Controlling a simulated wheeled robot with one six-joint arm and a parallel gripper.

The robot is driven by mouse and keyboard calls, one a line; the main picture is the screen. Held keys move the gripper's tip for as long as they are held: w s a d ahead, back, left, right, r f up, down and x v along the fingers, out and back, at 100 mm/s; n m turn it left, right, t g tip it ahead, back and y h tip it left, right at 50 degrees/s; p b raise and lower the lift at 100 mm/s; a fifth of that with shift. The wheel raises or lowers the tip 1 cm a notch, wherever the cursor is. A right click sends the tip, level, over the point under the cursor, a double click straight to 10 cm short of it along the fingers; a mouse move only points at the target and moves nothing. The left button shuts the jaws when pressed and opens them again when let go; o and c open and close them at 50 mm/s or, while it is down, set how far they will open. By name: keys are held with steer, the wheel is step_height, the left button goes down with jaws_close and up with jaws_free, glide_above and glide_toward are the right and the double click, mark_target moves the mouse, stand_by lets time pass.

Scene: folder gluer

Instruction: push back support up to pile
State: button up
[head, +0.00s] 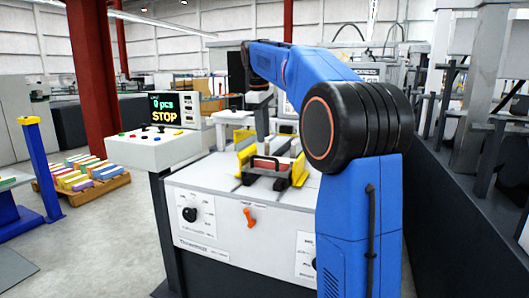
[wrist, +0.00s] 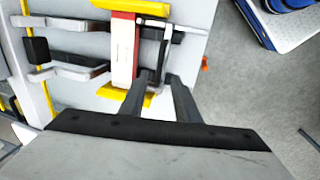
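The pile (head: 283,168), a red and white stack, stands between yellow side guides on the machine top. It also shows in the wrist view (wrist: 123,50). The back support (head: 267,183) is the grey part with a black handle on the near side of the pile; its handle shows in the wrist view (wrist: 164,50), just right of the pile. A narrow strip separates handle and pile there. My gripper (wrist: 158,76) points down over the handle end, fingers spread apart, nothing clearly clamped. In the head view my gripper (head: 262,135) is above the pile area, its tips partly hard to see.
A control box (head: 165,148) with a screen reading "0 pcs STOP" stands left of the machine. An orange lever (head: 250,217) and black knob (head: 190,214) are on its front panel. A pallet of colourful boxes (head: 85,177) is on the floor at left.

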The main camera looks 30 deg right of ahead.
mark_target(265, 157)
steer(key=f, duration=0.5)
steer(key=w+d+f, duration=0.1)
steer(key=f, duration=0.1)
steer(key=shift+d+f, duration=0.1)
steer(key=shift+f, duration=0.3)
steer(key=shift+c, duration=0.2)
jaws_close()
